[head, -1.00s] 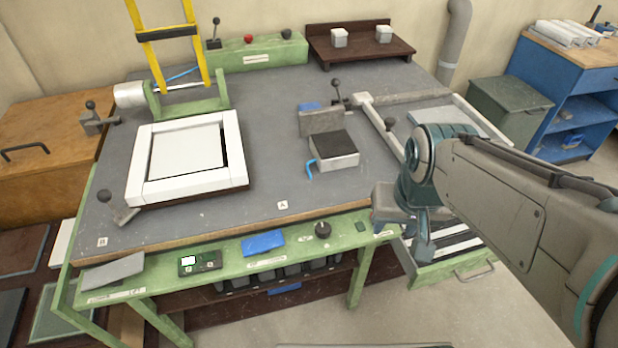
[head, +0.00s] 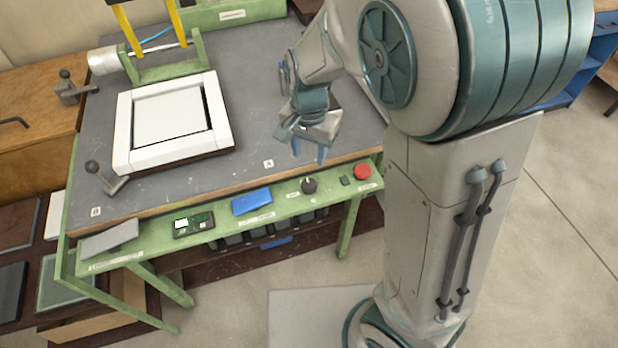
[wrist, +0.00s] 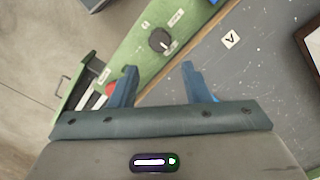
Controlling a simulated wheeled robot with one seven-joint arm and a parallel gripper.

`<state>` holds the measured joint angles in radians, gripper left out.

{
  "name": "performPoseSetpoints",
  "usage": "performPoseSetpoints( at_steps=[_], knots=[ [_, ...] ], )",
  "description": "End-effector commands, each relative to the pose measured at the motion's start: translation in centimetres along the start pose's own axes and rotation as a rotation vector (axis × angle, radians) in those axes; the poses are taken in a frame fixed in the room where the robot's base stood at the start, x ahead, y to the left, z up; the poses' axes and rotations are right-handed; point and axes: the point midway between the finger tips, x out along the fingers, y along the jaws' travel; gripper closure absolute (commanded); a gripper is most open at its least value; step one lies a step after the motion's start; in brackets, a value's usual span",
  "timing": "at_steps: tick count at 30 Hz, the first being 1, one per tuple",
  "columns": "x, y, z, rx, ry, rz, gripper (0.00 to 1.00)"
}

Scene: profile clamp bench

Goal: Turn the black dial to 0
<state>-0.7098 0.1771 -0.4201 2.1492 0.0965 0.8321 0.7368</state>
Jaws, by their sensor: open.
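The black dial (head: 309,186) sits on the green front rail of the bench, between the blue pad and the red button. It also shows in the wrist view (wrist: 160,40), beyond my fingertips, with a small light mark on its rim. Its number markings are too small to read. My gripper (head: 309,152) is above the bench's front edge, a little behind and above the dial. In the wrist view my gripper (wrist: 158,72) has its two blue fingers apart with nothing between them. It does not touch the dial.
A red button (head: 361,172) and a small dark green square stand right of the dial. A blue pad (head: 252,201) and a small display box (head: 194,225) lie to its left on the rail. A white frame (head: 222,126) rests on the grey bench top (head: 255,115).

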Motion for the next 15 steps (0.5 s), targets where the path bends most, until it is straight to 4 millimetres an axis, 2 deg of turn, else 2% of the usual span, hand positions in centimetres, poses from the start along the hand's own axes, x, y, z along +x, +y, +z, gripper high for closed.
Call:
performPoseSetpoints(
  at_steps=[1,9,15],
  knots=[
    [1.3,0.1,0.1,0.002,-0.004,0.006,0.57],
    [7.1,0.1,0.1,0.0,-0.004,0.005,0.57],
    [9.9,0.1,0.0,0.0,-0.002,0.002,0.57]
  ],
)
